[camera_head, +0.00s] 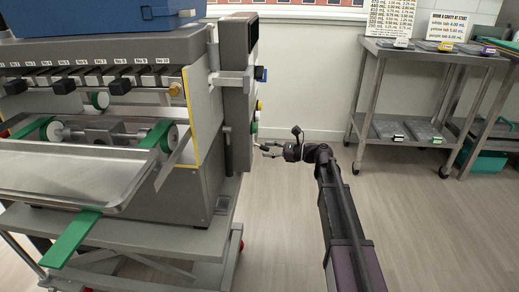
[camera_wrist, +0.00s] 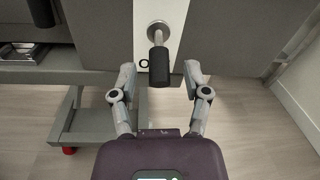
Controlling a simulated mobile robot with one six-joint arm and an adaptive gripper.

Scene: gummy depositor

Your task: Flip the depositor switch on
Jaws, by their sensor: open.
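The depositor (camera_head: 206,125) stands on the left, a grey machine with a tall control box (camera_head: 238,100) on its right side. In the wrist view, a switch lever with a black cylindrical handle (camera_wrist: 159,66) sticks out on a metal stem from a round mount on a pale panel (camera_wrist: 172,12). The handle hangs slightly tilted in the picture. My gripper (camera_wrist: 160,72) is open, with one finger on each side of the handle and a visible gap at both sides. In the head view, my gripper (camera_head: 268,150) is beside the box's lower right side; the lever is not clearly distinguishable there.
Yellow (camera_head: 259,105) and blue-black (camera_head: 261,74) controls protrude from the box above my gripper. A tray (camera_head: 75,172) and green handle (camera_head: 70,238) are at the machine's front. A steel rack (camera_head: 430,52) stands back right. Floor between is clear.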

